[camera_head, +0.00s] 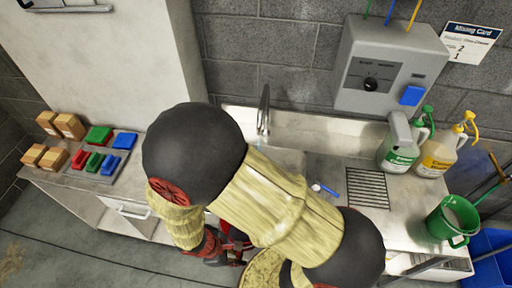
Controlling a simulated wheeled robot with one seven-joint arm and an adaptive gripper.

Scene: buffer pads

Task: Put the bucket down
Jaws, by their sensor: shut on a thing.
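My gripper (236,246) is low in the middle, in front of the counter, dark and red and partly behind my own arm. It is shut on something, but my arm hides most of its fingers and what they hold. A tan round shape with a reddish edge (262,270) shows just below it; I cannot tell whether it is a held bucket or part of my arm.
A green-labelled jug (400,145) and a yellow jug (440,152) stand behind the green bucket. A sink tap (264,108), a drain grate (367,187) and a blue strip (330,192) are on the counter. Boxes and coloured pads (95,162) fill the left worktop. A blue bin (485,258) is at lower right.

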